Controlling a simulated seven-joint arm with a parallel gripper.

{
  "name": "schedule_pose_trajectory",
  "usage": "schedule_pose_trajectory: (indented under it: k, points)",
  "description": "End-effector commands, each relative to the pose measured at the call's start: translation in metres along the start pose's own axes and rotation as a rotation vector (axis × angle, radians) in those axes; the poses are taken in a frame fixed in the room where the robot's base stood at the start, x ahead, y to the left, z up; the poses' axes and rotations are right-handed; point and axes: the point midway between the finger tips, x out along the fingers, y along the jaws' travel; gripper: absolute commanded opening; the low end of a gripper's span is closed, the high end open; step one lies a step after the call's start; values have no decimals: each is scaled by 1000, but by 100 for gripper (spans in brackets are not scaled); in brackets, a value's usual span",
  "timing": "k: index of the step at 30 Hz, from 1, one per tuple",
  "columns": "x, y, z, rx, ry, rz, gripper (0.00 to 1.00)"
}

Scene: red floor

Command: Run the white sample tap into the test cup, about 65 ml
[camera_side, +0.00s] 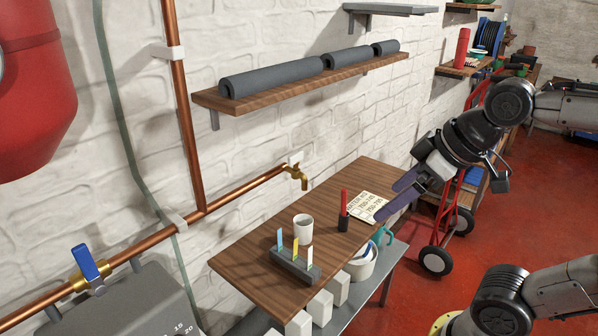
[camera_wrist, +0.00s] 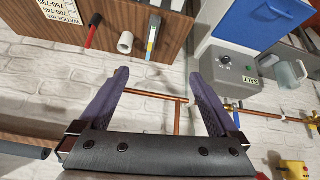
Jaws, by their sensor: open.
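In the side view, a brass tap (camera_side: 297,177) with a small white handle (camera_side: 295,158) sticks out from the wall at the end of a copper pipe. Its spout points down above the wooden bench. A white cup (camera_side: 303,228) stands upright on the bench, below and in front of the tap, apart from it. The cup also shows in the wrist view (camera_wrist: 125,42). I cannot tell any liquid in it. My gripper (camera_side: 387,202) is open, right of the cup and tap, near the bench's right end. Its purple fingers (camera_wrist: 159,73) have nothing between them in the wrist view.
A rack with coloured strips (camera_side: 294,266) stands in front of the cup. A shelf with grey rolls (camera_side: 300,80) hangs above. A blue-handled valve (camera_side: 90,262) is at left.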

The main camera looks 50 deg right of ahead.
Motion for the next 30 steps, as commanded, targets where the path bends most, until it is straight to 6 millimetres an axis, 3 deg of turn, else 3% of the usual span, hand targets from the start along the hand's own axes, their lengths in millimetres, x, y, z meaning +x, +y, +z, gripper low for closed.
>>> schedule_pose_trajectory:
  k: [6,12,19,23,30]
  points:
    - [27,35,-77,-17,-20,6,98]
    - [80,89,-122,36,-79,14,98]
    - [126,130,-118,127,-165,14,98]
    - [134,137,-113,147,-185,15,98]
    - [150,140,-137,146,-185,15,98]
